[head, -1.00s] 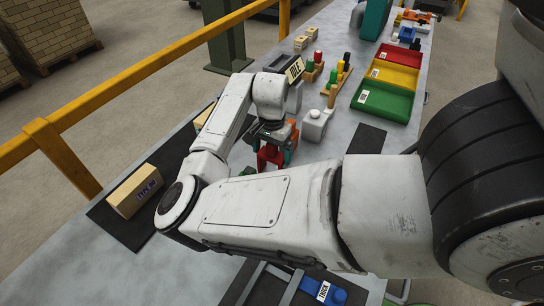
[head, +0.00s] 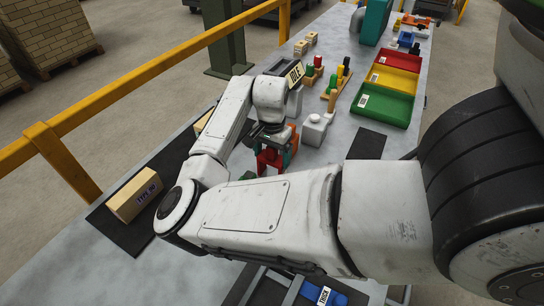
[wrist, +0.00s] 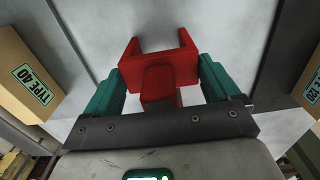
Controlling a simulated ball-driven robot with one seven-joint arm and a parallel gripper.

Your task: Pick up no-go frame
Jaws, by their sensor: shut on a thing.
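The no-go frame is a red, fork-shaped block (wrist: 158,66) with two prongs and a raised middle part. In the wrist view my gripper (wrist: 161,78) has a green finger pressed against each side of it. In the head view the red frame (head: 268,160) shows below my gripper (head: 272,150), partly hidden by the fingers and my arm. Grey surface lies beyond the prongs in the wrist view. I cannot tell whether the frame touches the table or hangs just above it.
A TYPE 40 box (wrist: 28,78) and a TYPE 120 box (wrist: 313,85) flank the gripper. In the head view a tan box (head: 134,194) sits on a dark mat at left. Green, yellow and red trays (head: 383,105), a grey fixture (head: 315,130) and several coloured pieces stand farther back.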

